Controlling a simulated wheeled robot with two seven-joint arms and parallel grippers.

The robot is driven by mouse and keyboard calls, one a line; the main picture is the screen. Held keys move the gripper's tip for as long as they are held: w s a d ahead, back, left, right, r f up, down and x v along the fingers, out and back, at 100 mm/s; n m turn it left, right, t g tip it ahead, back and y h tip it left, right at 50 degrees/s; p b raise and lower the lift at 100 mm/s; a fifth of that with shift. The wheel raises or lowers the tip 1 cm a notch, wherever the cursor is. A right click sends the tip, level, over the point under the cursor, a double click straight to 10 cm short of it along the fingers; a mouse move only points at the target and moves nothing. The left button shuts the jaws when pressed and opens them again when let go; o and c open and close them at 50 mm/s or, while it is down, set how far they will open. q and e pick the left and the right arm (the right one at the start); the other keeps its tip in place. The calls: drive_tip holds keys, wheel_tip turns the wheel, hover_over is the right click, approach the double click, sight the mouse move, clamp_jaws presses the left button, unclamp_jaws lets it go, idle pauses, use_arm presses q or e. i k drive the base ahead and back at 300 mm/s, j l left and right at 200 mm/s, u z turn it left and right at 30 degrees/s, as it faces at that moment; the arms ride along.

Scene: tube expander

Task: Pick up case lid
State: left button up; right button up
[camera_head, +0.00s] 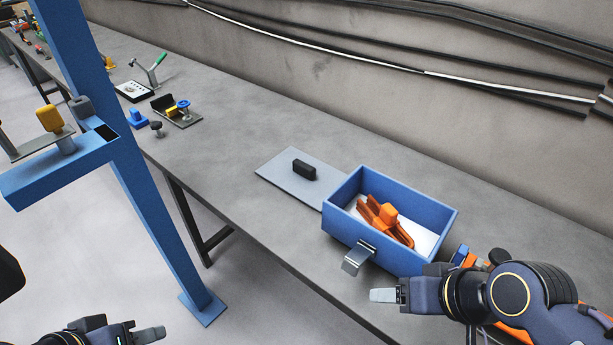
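The case lid (275,171) is a flat grey plate with a black block handle (304,170) on top. It lies on the bench just left of the open blue case (378,254). An orange tool (384,220) lies in the case, and a metal latch (358,257) hangs on its front. My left gripper (150,335) is at the bottom left edge, over the floor, well away from the lid. My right gripper (384,295) is in front of the case, below the latch, apart from the lid. The gap between either gripper's fingers cannot be made out.
A blue post (150,180) with a side arm stands in front of the bench at left. Small tools and a clamp (150,72) sit farther along the bench. Cables (420,70) run along the wall. The bench (235,130) behind the lid is clear.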

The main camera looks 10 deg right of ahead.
sight(306, 178)
drive_tip(key=i+j, duration=0.1)
drive_tip(key=j, duration=0.4)
drive_tip(key=i+j, duration=0.1)
drive_tip(key=j, duration=0.4)
drive_tip(key=i+j, duration=0.2)
